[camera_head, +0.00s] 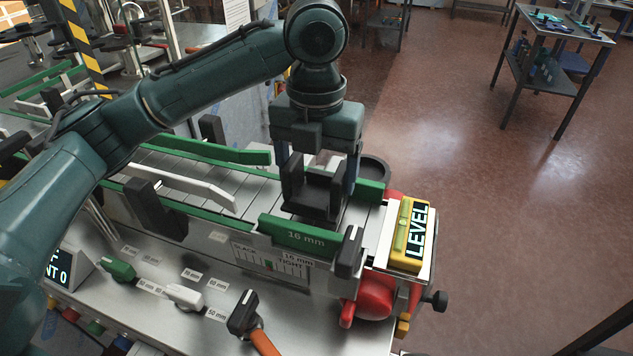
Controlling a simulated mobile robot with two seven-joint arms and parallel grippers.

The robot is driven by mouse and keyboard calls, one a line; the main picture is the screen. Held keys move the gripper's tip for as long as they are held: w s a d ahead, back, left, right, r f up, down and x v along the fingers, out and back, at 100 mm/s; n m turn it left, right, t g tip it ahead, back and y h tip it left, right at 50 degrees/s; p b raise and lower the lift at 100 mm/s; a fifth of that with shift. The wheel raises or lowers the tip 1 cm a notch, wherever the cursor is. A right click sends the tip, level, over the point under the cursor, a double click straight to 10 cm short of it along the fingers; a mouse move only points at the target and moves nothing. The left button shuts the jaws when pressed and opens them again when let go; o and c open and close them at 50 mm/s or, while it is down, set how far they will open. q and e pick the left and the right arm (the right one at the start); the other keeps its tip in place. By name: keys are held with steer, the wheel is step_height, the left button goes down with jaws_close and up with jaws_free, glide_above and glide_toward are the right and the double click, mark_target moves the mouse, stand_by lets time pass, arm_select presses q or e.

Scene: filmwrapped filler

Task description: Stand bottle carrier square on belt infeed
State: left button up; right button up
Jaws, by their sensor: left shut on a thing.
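My left gripper (320,172) points down over the right end of the belt (258,190). It is shut on a dark, box-like bottle carrier (313,197) with raised walls. The carrier is upright, low between the guides at the belt's end. I cannot tell whether its base touches the belt. The gripper hides part of its back and top. My right gripper is not in view.
Green guide rails (205,149) and white guides (180,184) line the belt. A green block marked 16 mm (305,236) stands in front of the carrier. A yellow LEVEL block (411,236) sits at the right end. An orange-handled tool (262,340) lies on the front panel.

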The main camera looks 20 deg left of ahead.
mark_target(317, 196)
arm_select(q)
steer(key=shift+f, duration=1.45)
steer(key=o, duration=1)
steer(key=shift+f, duration=0.1)
steer(key=shift+o, duration=0.2)
step_height(317, 196, up, 12)
steer(key=shift+p, duration=0.3)
